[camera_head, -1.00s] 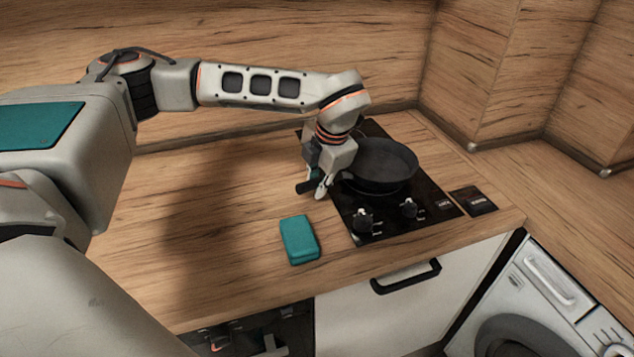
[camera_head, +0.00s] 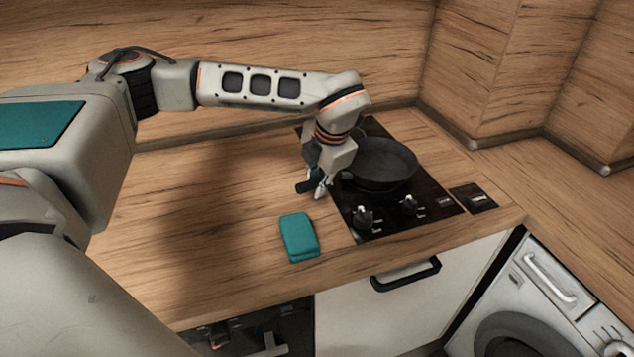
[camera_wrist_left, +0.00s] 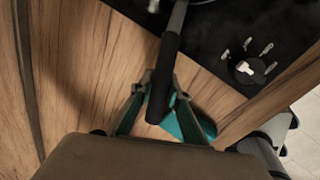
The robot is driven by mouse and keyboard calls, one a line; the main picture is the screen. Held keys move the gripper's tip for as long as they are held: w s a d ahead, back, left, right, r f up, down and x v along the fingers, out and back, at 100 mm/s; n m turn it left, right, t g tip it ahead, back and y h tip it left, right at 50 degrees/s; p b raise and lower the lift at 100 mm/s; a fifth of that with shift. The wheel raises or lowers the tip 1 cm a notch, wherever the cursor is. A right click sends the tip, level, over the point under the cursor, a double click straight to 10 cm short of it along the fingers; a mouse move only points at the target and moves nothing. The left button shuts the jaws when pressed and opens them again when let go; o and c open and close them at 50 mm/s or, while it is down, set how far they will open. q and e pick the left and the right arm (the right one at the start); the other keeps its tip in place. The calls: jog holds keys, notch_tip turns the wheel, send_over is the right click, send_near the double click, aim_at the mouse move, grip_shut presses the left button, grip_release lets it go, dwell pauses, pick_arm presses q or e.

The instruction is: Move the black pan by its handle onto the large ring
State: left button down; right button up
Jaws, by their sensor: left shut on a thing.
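The black pan (camera_head: 384,166) is at the hob (camera_head: 430,196), its handle (camera_head: 306,186) pointing left toward the counter's front. I cannot tell whether its base touches the hob, and the large ring is not visible, the pan and arm covering that part. My left gripper (camera_head: 322,186) is shut on the pan's handle. In the left wrist view the handle (camera_wrist_left: 163,80) runs between the two fingers of the left gripper (camera_wrist_left: 155,98). My right gripper is not in view.
A teal block-like item (camera_head: 299,237) lies on the wooden counter left of the hob; part of it shows beneath the fingers in the left wrist view (camera_wrist_left: 196,124). Two knobs (camera_head: 362,217) stand at the hob's front. The wooden splashback (camera_head: 400,50) rises behind. The counter's left is clear.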

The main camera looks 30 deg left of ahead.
aim_at(304, 185)
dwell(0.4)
pick_arm(q)
jog(key=c, duration=1.8)
grip_release()
jog(key=shift+f, duration=0.1)
jog(key=shift+c, duration=0.2)
jog(key=shift+s+f, duration=0.1)
jog(key=shift+s+a+p, duration=0.15)
jog(key=shift+s+a, duration=0.1)
jog(key=shift+s, duration=0.35)
jog(key=shift+s+a+p, duration=0.15)
jog(key=shift+s+a, duration=0.05)
jog(key=shift+s, duration=0.45)
jog(key=shift+s+a+p, duration=0.15)
jog(key=shift+s+a, duration=0.1)
jog(key=shift+s, duration=0.35)
jog(key=shift+s+a, duration=0.25)
jog(key=shift+s, duration=0.45)
jog(key=shift+s+a, duration=0.25)
jog(key=shift+s, duration=0.45)
